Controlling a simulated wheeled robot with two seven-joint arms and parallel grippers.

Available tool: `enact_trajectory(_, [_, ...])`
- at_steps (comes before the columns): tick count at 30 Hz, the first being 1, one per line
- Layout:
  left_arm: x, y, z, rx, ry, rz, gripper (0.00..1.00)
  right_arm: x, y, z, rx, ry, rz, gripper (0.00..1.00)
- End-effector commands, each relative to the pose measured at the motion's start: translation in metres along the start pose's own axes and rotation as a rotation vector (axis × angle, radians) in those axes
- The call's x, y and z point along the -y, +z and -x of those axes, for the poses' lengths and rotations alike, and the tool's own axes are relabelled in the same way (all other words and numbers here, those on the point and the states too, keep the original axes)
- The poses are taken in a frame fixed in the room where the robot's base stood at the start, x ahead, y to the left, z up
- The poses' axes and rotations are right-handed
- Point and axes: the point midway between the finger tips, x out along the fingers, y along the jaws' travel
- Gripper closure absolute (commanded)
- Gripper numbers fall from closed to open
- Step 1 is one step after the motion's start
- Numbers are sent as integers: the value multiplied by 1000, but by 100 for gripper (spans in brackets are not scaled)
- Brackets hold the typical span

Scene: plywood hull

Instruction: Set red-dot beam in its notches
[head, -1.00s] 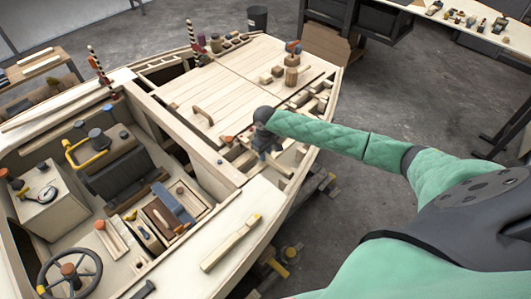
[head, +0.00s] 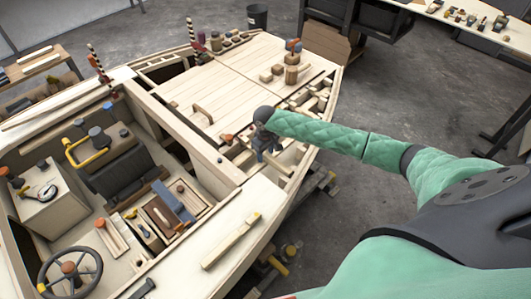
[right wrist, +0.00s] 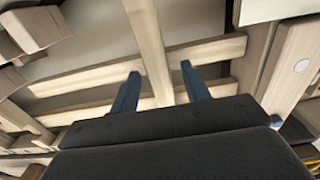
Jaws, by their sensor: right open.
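My right gripper (head: 268,153) is low over the open slatted frame along the right side of the hull. In the right wrist view its two blue fingers (right wrist: 160,87) are apart, on either side of a pale wooden beam (right wrist: 147,42). The beam passes between them and crosses a cross-slat (right wrist: 207,50); I cannot tell whether it sits in notches. No red dot shows on it, so I cannot tell whether it is the red-dot beam. My left gripper is not in view.
The planked deck (head: 205,95) lies left of the gripper, with loose blocks (head: 272,73) and a wooden post (head: 291,74) on it. A yellow-ended wooden bar (head: 232,240) lies on the near side deck. A steering wheel (head: 70,272) stands at the lower left.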

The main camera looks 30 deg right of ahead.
Motion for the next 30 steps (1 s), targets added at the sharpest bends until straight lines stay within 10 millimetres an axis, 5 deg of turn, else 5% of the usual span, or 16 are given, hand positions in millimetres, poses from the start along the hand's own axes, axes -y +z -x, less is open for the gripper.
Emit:
enact_trajectory(16, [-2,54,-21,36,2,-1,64,0,0,0,0,0,0,53])
enact_trajectory(30, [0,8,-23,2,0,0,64,0,-1,46,-2,0,1,53])
